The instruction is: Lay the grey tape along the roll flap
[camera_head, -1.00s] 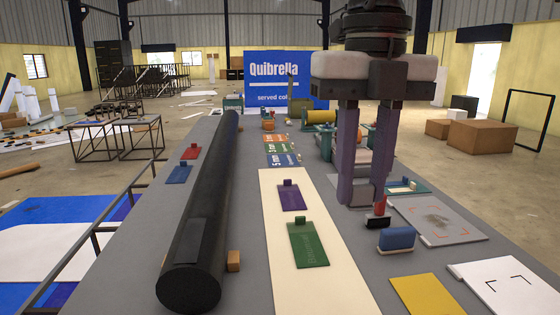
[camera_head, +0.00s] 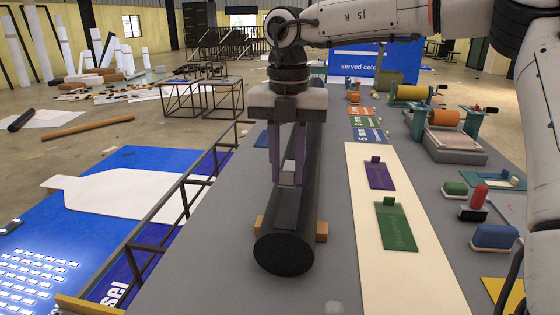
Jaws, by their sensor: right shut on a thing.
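The long black roll (camera_head: 296,243) lies lengthwise on the grey table, with its round end facing me. A dark rectangular flap (camera_head: 286,210) shows on top of its near part. My right gripper (camera_head: 287,180) reaches in from the upper right and points down over the roll, just beyond the flap. Its purple-grey fingers are shut on a small light grey piece (camera_head: 288,170), which looks like the grey tape. I cannot tell whether the piece touches the roll. The gripper hides part of the roll behind it. My left gripper is not in view.
Wooden wedges (camera_head: 321,232) flank the roll. A cream strip (camera_head: 375,215) to the right bears a purple tag (camera_head: 380,176) and a green tag (camera_head: 396,228). A blue-handled block (camera_head: 493,237) and a red-topped stamp (camera_head: 478,200) stand farther right. A dark rail (camera_head: 165,225) edges the left.

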